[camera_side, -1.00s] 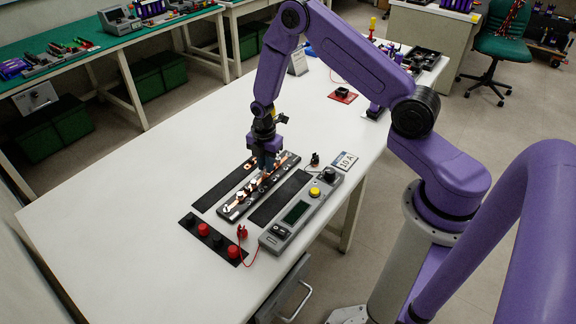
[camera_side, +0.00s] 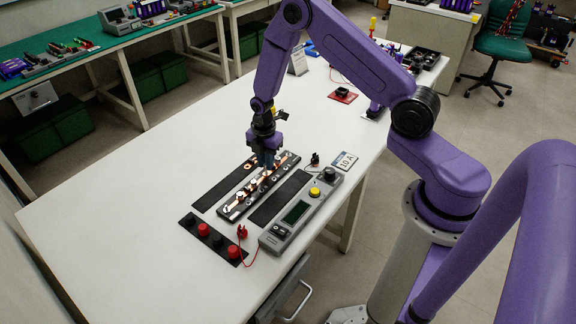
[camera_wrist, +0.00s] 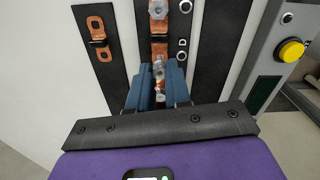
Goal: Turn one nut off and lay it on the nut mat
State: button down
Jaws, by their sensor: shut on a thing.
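My gripper (camera_side: 267,164) reaches down onto the dark busbar board (camera_side: 231,213), which carries copper bars (camera_side: 254,187) with silver nuts. In the wrist view my blue fingers (camera_wrist: 158,70) are shut on a silver nut (camera_wrist: 158,69) on the bar. Whether the nut is still threaded or raised cannot be told. Another nut (camera_wrist: 158,10) sits further along the bar, beyond my fingers. Two dark mats flank the board, a left one (camera_side: 213,196) and a right one (camera_side: 276,203). Which is the nut mat cannot be told.
A copper link (camera_wrist: 97,34) lies on the left mat. A grey meter (camera_side: 288,228) with a yellow button stands right of the right mat. A mat with red and black caps (camera_side: 204,230) and a red lead lie in front. The table's left side is clear.

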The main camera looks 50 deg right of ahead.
jog(key=shift+r, duration=2)
jog(key=s+a+r+n, duration=0.3)
jog(key=s+n, duration=0.1)
jog(key=s, duration=0.7)
jog(key=s+a+r+n, duration=0.2)
jog(key=s+a+n, duration=0.15)
jog(key=s, duration=0.75)
send_over(272, 206)
jog(key=f, duration=0.9)
jog(key=shift+s, duration=0.2)
jog(key=shift+w+f, duration=0.1)
jog(key=shift+f, duration=0.15)
jog(key=shift+w+f, duration=0.15)
jog(key=shift+f, duration=1.5)
